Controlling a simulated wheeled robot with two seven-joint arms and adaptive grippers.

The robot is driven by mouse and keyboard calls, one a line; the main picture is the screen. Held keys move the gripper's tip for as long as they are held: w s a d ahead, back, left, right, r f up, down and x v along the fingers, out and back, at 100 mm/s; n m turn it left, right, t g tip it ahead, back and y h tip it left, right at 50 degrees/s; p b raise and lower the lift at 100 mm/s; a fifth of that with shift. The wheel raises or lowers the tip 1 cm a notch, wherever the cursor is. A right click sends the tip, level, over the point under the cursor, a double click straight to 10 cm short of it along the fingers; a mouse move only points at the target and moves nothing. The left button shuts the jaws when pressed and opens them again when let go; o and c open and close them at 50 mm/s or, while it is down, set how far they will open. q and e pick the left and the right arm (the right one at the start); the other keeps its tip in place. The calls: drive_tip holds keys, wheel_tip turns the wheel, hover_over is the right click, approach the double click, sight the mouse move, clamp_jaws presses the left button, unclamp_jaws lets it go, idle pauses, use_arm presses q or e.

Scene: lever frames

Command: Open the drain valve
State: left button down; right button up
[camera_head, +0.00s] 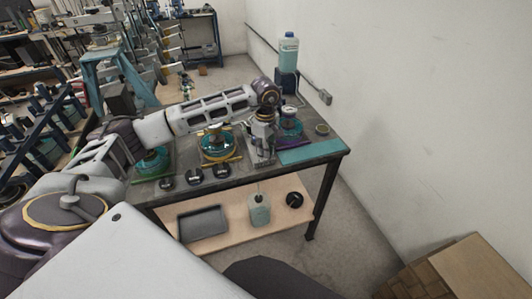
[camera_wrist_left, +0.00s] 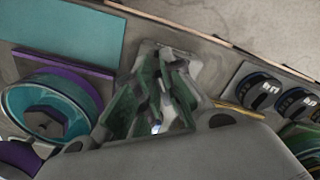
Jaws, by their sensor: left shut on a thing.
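My left gripper (camera_head: 262,152) is at the front edge of the bench (camera_head: 335,150), right of the row of black knobs. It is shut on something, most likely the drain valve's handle. I cannot see the handle clearly behind the fingers. In the left wrist view the fingers (camera_wrist_left: 155,95) are close together, with a small pale bluish spot between them. Below the gripper, a thin line runs down to a pale green bottle (camera_head: 259,212) on the lower shelf. My right gripper is not in view.
Three black knobs (camera_head: 194,177) line the front edge. Teal round vessels on yellow (camera_head: 218,146) and purple (camera_head: 291,127) bases stand close on either side of the gripper. A teal mat (camera_head: 312,151) lies at right. A grey tray (camera_head: 203,223) is on the lower shelf.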

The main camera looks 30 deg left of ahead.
use_arm(q)
drive_tip(key=shift+s+m+b, duration=0.15)
drive_tip(key=shift+m+b, duration=0.6)
drive_tip(key=shift+m, duration=0.35)
drive_tip(key=shift+s+a+m+b, duration=0.1)
drive_tip(key=shift+m+b, duration=0.3)
drive_tip(key=shift+m, duration=0.3)
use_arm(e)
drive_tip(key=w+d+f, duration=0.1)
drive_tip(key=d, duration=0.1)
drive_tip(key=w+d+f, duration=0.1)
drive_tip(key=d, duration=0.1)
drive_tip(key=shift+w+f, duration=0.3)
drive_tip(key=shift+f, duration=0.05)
use_arm(q)
drive_tip(key=shift+r, duration=0.1)
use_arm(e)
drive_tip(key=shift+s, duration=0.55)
use_arm(q)
drive_tip(key=c, duration=1.5)
unclamp_jaws()
drive_tip(key=shift+m, duration=0.3)
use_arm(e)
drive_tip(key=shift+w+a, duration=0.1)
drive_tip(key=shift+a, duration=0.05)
